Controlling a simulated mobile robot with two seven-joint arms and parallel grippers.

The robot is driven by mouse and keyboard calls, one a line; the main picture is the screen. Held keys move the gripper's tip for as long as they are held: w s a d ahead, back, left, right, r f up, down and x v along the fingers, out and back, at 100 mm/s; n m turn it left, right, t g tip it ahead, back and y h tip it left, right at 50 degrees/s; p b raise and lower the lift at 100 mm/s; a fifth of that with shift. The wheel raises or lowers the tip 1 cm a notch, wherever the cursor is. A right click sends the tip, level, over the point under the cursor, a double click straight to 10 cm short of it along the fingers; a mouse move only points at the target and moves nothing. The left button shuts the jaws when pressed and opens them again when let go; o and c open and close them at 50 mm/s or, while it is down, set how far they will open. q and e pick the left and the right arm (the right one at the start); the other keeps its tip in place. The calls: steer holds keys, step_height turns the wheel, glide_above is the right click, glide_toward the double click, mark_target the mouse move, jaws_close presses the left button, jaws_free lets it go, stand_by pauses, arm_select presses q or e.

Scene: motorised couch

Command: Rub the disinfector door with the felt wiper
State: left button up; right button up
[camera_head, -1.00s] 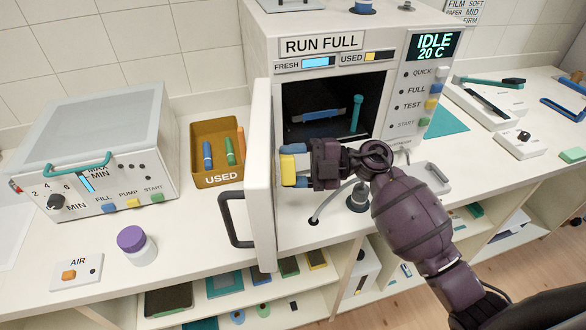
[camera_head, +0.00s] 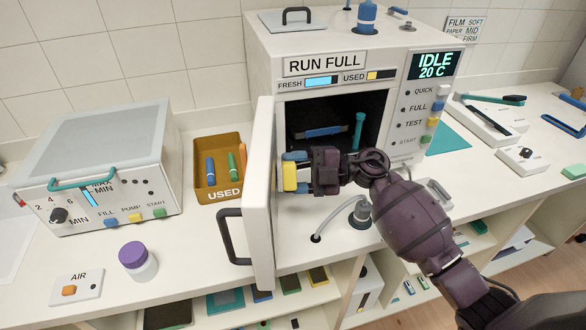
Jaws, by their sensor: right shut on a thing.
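The disinfector (camera_head: 340,68) stands on the counter with its door (camera_head: 259,195) swung open toward the front left. Its screen reads IDLE 20 C. My right gripper (camera_head: 298,172) is shut on a small yellow and blue block, the felt wiper (camera_head: 289,174). It holds the wiper at the inner face of the door, near mid height. I cannot tell for sure whether the wiper touches the door. The dark chamber (camera_head: 328,112) holds a rack with a blue piece and a teal upright. My left gripper is not in view.
A USED bin (camera_head: 218,190) with several coloured sticks stands left of the door. A lidded bath unit (camera_head: 95,170), a purple-capped jar (camera_head: 137,260) and an AIR switch (camera_head: 76,287) are further left. The door handle (camera_head: 233,240) juts out. Shelves lie below the counter.

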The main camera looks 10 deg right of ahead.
mark_target(294, 186)
steer(key=shift+s+a+r+p, duration=0.1)
steer(key=shift+s+a+p, duration=0.05)
steer(key=shift+s+p, duration=0.55)
steer(key=shift+s+a+p, duration=0.1)
steer(key=shift+s+p, duration=0.4)
steer(key=shift+s, duration=0.25)
steer(key=shift+s+a+p, duration=0.2)
steer(key=shift+s+p, duration=0.15)
steer(key=shift+s, duration=0.5)
steer(key=shift+s+a+r, duration=0.2)
steer(key=shift+s, duration=0.25)
steer(key=shift+s+a+r, duration=0.15)
steer(key=shift+s, duration=0.3)
